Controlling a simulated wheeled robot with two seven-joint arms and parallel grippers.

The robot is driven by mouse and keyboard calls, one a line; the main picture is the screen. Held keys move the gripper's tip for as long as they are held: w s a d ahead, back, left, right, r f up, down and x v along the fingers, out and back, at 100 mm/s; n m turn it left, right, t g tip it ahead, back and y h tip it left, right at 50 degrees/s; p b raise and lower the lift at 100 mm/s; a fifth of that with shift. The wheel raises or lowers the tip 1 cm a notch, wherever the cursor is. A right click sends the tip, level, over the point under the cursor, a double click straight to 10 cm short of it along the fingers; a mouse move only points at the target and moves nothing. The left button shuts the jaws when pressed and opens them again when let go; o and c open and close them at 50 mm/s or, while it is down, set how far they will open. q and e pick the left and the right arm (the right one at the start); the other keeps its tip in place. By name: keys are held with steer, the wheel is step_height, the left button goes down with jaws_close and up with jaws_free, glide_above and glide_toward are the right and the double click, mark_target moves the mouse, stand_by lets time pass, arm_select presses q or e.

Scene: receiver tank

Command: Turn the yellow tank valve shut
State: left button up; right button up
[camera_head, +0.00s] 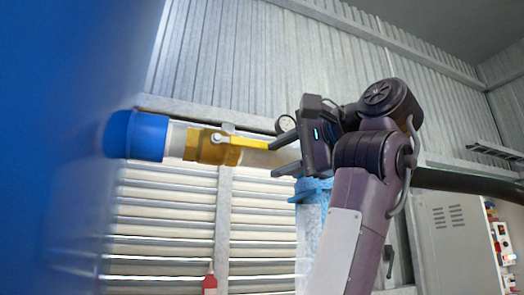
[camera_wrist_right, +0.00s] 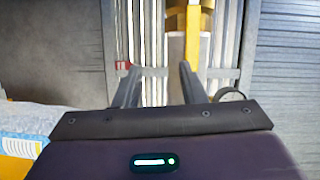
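The yellow tank valve (camera_head: 213,146) sits on a pale horizontal pipe beside a blue end fitting (camera_head: 137,135). Its yellow lever (camera_head: 250,143) points right, along the pipe toward my right gripper. My right gripper (camera_head: 278,157) is open, with its fingertips near the lever's free end. In the right wrist view the lever (camera_wrist_right: 193,38) runs beyond the right fingertip, and the valve body lies at the top edge. The gap between the fingers of the right gripper (camera_wrist_right: 158,68) shows pipe and background. I cannot tell whether a finger touches the lever. My left gripper is out of view.
A large blue tank (camera_head: 60,120) fills the left side. Behind the valve are slatted panels (camera_head: 160,235) and a corrugated wall (camera_head: 235,60). A round gauge (camera_head: 286,123) is close to the right gripper. A grey cabinet (camera_head: 450,235) stands at right.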

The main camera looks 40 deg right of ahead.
mark_target(259, 143)
steer(key=s+r, duration=0.3)
steer(key=s, duration=0.1)
steer(key=shift+t+y, duration=0.4)
steer(key=w+p, duration=0.4)
steer(key=w+a+r+p, duration=0.1)
steer(key=w+p, duration=0.1)
steer(key=shift+w+a+p, duration=0.1)
steer(key=shift+w+p, duration=0.15)
steer(key=shift+p, duration=0.05)
steer(key=shift+w+a+f, duration=0.1)
steer(key=shift+w+f, duration=0.05)
steer(key=shift+w, duration=0.25)
steer(key=shift+s, duration=0.1)
steer(key=shift+c, duration=0.5)
jaws_close()
